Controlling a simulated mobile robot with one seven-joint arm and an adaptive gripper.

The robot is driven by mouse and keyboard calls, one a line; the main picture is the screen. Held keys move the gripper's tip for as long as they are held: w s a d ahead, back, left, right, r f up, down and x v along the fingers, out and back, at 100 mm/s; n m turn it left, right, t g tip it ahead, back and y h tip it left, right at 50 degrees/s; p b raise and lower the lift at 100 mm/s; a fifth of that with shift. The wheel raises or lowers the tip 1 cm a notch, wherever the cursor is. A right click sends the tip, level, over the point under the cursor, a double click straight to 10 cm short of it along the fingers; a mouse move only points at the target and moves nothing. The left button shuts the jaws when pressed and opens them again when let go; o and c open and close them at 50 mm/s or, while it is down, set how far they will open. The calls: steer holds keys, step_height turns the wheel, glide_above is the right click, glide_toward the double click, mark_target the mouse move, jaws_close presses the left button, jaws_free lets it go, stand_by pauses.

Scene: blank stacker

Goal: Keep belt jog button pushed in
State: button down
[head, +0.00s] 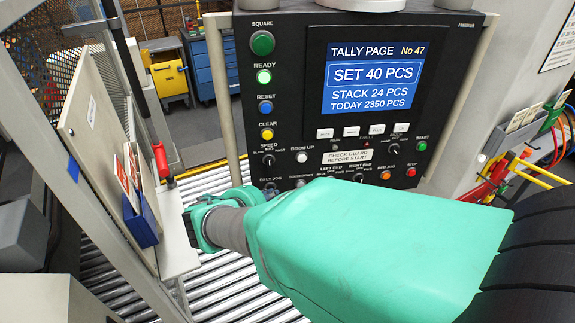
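The black control panel (300,75) fills the upper middle, facing me. A label reading BELT JOG (270,190) sits at its lower left, below the speed knob (268,160). The button belonging to that label is not clearly visible; my arm and gripper cover the area just below. My gripper (212,215), teal and dark, is at the panel's lower left corner, at the end of my teal-sleeved arm. Its fingertips are partly hidden by its own body. I cannot tell whether it is open, or whether it touches the button.
A screen (371,75) reads SET 40 PCS, STACK 24 PCS. A board with a blue holder (141,222) and a red-handled tool (161,160) stands close left of my gripper. Metal rollers (215,290) run below. Cables (525,170) hang at right.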

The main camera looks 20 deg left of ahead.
steer(key=shift+s+d, duration=0.1)
steer(key=shift+s, duration=0.1)
steer(key=shift+s+d+b, duration=0.25)
steer(key=shift+s+b, duration=0.1)
steer(key=shift+s, duration=0.2)
stand_by(0.4)
steer(key=shift+s+d+b, duration=0.2)
steer(key=shift+s+d, duration=0.15)
steer(key=shift+s, duration=0.4)
steer(key=shift+s+d+b, duration=0.15)
steer(key=shift+s+d, duration=0.25)
steer(key=shift+s, duration=0.35)
steer(key=shift+s+d+b, duration=0.2)
steer(key=shift+s+d, duration=0.15)
steer(key=shift+s, duration=0.4)
steer(key=shift+d, duration=0.1)
